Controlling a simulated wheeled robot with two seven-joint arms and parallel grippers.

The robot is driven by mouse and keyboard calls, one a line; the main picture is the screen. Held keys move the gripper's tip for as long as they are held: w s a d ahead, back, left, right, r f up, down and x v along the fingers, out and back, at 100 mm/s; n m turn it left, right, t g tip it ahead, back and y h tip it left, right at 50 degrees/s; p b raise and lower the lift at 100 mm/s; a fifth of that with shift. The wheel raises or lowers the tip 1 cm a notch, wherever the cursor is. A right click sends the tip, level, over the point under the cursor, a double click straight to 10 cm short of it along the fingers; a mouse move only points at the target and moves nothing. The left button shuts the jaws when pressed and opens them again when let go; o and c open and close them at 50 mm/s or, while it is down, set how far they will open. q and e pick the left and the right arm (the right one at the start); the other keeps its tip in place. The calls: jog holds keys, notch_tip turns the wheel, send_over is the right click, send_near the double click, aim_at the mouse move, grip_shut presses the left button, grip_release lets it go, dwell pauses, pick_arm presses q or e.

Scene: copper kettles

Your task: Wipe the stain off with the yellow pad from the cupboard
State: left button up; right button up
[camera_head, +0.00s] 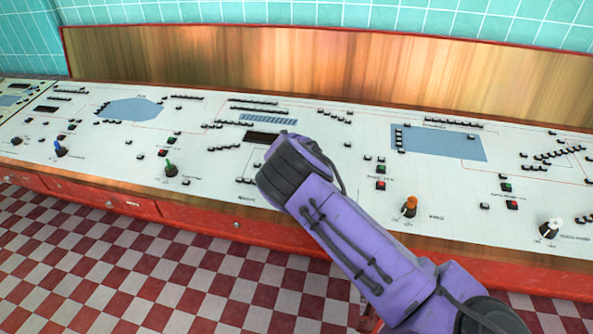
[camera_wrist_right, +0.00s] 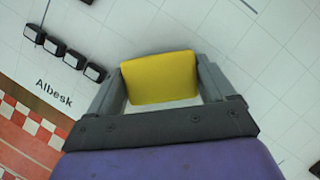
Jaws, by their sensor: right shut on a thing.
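The yellow pad (camera_wrist_right: 160,80) is between the two grey fingers of my right gripper (camera_wrist_right: 160,85) in the right wrist view. The gripper is shut on it, over the white panel surface. Whether the pad touches the surface I cannot tell. In the head view my purple right arm reaches in from the lower right, and its wrist hides the gripper and the pad. I cannot make out a stain for certain in either view. The cupboard is not recognisable in view. My left gripper is not in view.
A long white control panel (camera_head: 345,190) carries black switches, blue patches and raised knobs, including an orange knob (camera_head: 410,206) and a green knob (camera_head: 170,169). A wooden backboard (camera_head: 300,65) stands behind. Red drawers (camera_head: 130,204) run below its front edge, above a checkered floor (camera_head: 130,280).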

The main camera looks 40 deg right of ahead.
jog(key=shift+w+a, duration=0.45)
jog(key=shift+w, duration=0.05)
jog(key=shift+r+p, duration=0.55)
jog(key=shift+p, duration=0.1)
jog(key=r+p, duration=0.2)
jog(key=r, duration=0.1)
jog(key=r+p, duration=0.1)
jog(key=p, duration=0.1)
jog(key=shift+s+a+r, duration=0.35)
jog(key=shift+s+a, duration=0.05)
jog(key=r+p, duration=0.3)
jog(key=shift+s+a+r, duration=0.1)
jog(key=shift+s+a, duration=0.1)
jog(key=shift+f, duration=0.2)
